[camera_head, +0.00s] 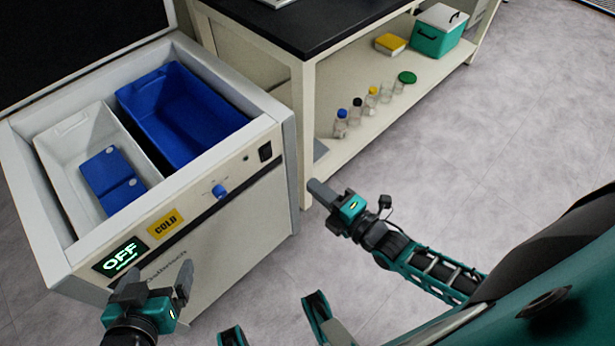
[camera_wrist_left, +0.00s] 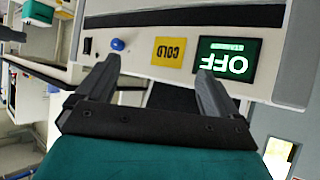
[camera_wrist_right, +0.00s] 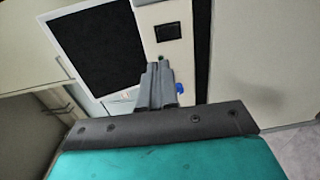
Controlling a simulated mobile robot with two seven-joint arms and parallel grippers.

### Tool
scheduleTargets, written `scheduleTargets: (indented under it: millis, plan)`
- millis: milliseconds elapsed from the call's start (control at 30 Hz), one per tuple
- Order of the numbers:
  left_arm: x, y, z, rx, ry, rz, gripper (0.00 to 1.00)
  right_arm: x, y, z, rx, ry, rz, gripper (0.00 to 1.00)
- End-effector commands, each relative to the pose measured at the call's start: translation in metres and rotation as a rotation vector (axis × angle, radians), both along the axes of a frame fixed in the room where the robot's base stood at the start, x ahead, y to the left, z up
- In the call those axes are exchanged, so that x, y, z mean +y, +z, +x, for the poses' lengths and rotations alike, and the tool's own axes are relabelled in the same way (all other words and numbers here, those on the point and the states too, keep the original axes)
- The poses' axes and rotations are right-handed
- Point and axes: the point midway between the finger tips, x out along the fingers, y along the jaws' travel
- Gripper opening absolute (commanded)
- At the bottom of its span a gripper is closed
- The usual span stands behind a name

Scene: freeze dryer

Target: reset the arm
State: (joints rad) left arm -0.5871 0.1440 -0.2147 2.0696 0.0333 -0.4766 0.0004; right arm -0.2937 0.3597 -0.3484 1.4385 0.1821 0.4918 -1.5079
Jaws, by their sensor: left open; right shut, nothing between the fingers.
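My left gripper (camera_head: 155,284) is open and empty in front of the freeze dryer's front panel, below the green OFF display (camera_head: 121,257). In the left wrist view its two fingers (camera_wrist_left: 157,85) stand apart, with the OFF display and the yellow COLD label (camera_wrist_left: 169,51) beyond them. My right gripper (camera_head: 320,192) is shut and empty, right of the freeze dryer (camera_head: 235,240) and in front of the bench. In the right wrist view its fingers (camera_wrist_right: 158,75) are together, and a blue knob (camera_wrist_right: 179,88) shows just behind them.
The freeze dryer's open top holds a blue bin (camera_head: 225,117) and a white bin (camera_head: 50,160) with a blue item (camera_head: 107,175) inside. A bench (camera_head: 318,22) has a lower shelf with several bottles, a yellow box (camera_head: 390,44) and a teal cooler (camera_head: 437,38). The floor at right is clear.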

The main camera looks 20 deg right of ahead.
Motion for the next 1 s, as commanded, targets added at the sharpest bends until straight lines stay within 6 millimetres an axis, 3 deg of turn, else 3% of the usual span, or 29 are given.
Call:
scheduleTargets:
  millis: [667, 833, 1000]
  plan:
    - [0.002, 0.000, -0.003, 0.007, -0.007, 0.011, 0.95, 0.001, 0.003, -0.003, 0.016, -0.002, 0.020, 0.00]
    - [0.004, 0.017, -0.004, 0.005, -0.005, 0.016, 0.95, 0.011, 0.020, -0.013, 0.168, -0.034, 0.215, 0.00]
    - [0.012, 0.034, -0.008, 0.005, 0.008, 0.028, 0.95, 0.022, 0.044, -0.032, 0.430, -0.143, 0.562, 0.00]
